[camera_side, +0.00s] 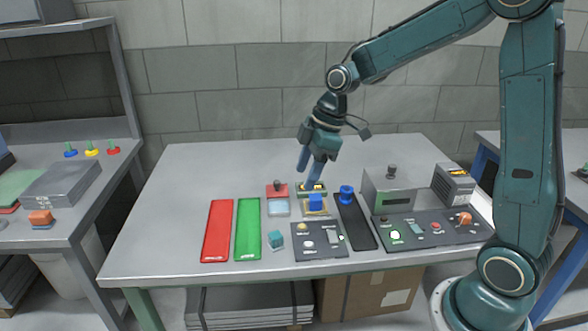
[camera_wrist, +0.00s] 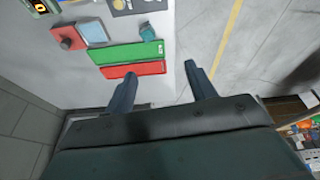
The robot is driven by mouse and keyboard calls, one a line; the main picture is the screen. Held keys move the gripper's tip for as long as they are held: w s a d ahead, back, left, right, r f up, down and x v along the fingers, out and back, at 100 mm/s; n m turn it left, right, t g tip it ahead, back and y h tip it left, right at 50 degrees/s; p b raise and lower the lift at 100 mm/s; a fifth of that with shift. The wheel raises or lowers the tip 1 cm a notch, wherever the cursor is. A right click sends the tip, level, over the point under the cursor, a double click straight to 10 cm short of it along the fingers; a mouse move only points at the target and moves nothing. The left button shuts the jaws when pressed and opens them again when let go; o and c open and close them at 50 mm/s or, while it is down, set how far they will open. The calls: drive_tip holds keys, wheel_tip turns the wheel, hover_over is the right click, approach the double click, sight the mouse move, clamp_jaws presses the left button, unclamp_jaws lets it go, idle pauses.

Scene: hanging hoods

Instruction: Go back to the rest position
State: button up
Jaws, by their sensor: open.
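My gripper (camera_side: 310,167) hangs from my arm above the back middle of the grey table (camera_side: 178,170). Its two blue fingers are apart, with nothing between them. In the wrist view the open gripper (camera_wrist: 157,78) shows the table edge and bare floor beyond its fingers.
A red tray (camera_side: 217,231) and a green tray (camera_side: 248,229) lie at the left. A black strip (camera_side: 355,222) with a blue knob, control panels (camera_side: 320,240) and a grey hood (camera_side: 389,190) stand to the right. A shelf bench (camera_side: 62,187) is at far left. The table's back left is clear.

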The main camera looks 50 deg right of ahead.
drive_tip(key=s+a+r+m+t+h, duration=0.1)
drive_tip(key=s+r+m, duration=0.3)
drive_tip(key=s, duration=0.7)
drive_tip(key=s+a+r+m+t+h, duration=0.1)
drive_tip(key=s+r+m, duration=0.3)
drive_tip(key=s, duration=0.7)
drive_tip(key=shift+s+r+m+t+h, duration=0.2)
drive_tip(key=shift+r+m+t+h, duration=0.3)
drive_tip(key=shift+m, duration=0.7)
drive_tip(key=shift+f, duration=0.1)
